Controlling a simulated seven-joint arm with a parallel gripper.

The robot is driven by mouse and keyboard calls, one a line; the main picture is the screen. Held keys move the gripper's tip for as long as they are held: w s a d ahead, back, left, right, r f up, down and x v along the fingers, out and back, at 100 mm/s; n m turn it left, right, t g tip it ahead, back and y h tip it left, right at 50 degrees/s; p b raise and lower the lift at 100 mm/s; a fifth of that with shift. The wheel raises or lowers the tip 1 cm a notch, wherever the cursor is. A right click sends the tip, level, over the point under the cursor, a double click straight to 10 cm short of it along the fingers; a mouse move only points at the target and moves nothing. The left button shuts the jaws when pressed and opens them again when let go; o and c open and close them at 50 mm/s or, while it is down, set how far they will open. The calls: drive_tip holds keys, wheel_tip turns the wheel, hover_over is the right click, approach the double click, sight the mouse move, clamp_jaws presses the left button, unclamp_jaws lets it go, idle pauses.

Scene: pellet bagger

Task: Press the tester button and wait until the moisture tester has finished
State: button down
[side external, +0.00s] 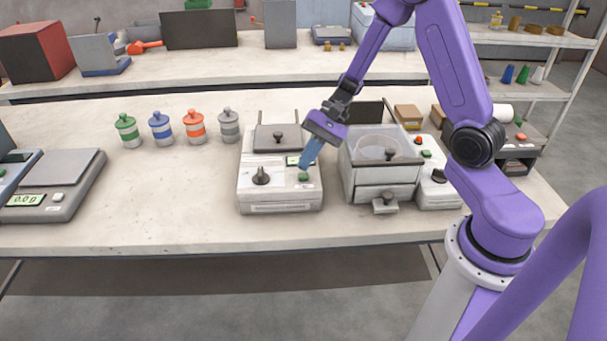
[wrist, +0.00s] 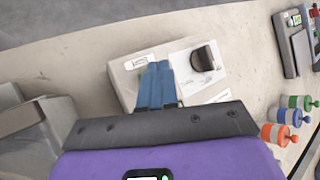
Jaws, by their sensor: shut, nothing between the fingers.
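The moisture tester (side external: 245,195) is a pale box with a lidded top, a black knob (side external: 261,177), a small display (side external: 293,160) and a green button (side external: 304,177). In the wrist view the tester (wrist: 125,80) is below the fingers, with its knob (wrist: 203,58) to their right. My gripper (side external: 304,166) is shut and empty, its blue fingers pointing down at the button. The tips are just above or behind the button; I cannot tell whether they touch it. The shut fingers (wrist: 158,85) hide the button in the wrist view. The display is too small to read.
Several lidded jars, including an orange one (side external: 195,128), stand left of the tester. A scale (side external: 50,190) is further left. A grey machine with a clear-topped bin (side external: 365,185) stands close on the tester's right. The bench front is clear.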

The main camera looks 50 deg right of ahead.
sight(307, 173)
drive_tip(key=shift+f, duration=0.15)
idle(0.4)
drive_tip(key=shift+f, duration=0.3)
drive_tip(key=shift+f, duration=0.45)
idle(0.8)
idle(0.3)
drive_tip(key=shift+r, duration=0.9)
drive_tip(key=shift+r, duration=0.1)
drive_tip(key=shift+r, duration=2.4)
